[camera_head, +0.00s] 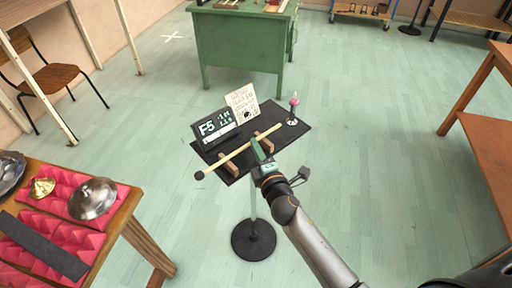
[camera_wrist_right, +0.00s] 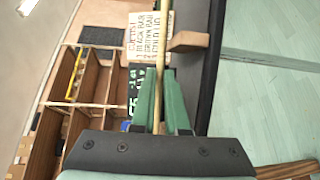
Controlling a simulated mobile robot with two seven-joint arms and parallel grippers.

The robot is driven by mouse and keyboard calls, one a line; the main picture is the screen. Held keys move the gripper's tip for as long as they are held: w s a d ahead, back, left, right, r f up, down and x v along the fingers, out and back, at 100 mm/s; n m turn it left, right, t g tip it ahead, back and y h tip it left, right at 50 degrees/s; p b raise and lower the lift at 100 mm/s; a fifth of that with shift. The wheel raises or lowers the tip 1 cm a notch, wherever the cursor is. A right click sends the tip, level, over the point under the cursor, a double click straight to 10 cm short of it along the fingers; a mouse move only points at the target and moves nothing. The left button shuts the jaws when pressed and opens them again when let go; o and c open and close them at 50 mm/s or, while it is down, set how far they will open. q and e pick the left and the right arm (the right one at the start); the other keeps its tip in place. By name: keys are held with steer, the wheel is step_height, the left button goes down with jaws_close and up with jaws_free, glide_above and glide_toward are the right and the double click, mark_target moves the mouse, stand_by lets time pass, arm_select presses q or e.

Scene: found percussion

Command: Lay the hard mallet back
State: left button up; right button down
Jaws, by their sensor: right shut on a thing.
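The hard mallet has a dark round head (camera_head: 199,175) and a pale wooden shaft (camera_head: 238,153). It lies across the line of two wooden rests (camera_head: 228,164) on a black stand top (camera_head: 212,174). I cannot tell whether the shaft touches the rests. My right gripper (camera_head: 261,151) is shut on the shaft between the rests. In the right wrist view the shaft (camera_wrist_right: 158,75) runs between the green fingers (camera_wrist_right: 160,105), and one wooden rest (camera_wrist_right: 189,41) shows beside it. My left gripper is not in view.
A small display (camera_head: 214,128) and a written card (camera_head: 242,103) stand at the back of the stand top. A pink-headed item (camera_head: 294,102) stands upright at its right corner. A table with metal bowls (camera_head: 93,198) on pink foam is at lower left. A green desk (camera_head: 240,50) stands behind.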

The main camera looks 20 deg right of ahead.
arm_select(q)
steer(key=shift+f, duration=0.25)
arm_select(e)
steer(key=shift+f, duration=0.3)
steer(key=c, duration=0.8)
jaws_free()
steer(key=shift+c, duration=0.2)
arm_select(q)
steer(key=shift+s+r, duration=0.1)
arm_select(e)
steer(key=shift+s, duration=0.1)
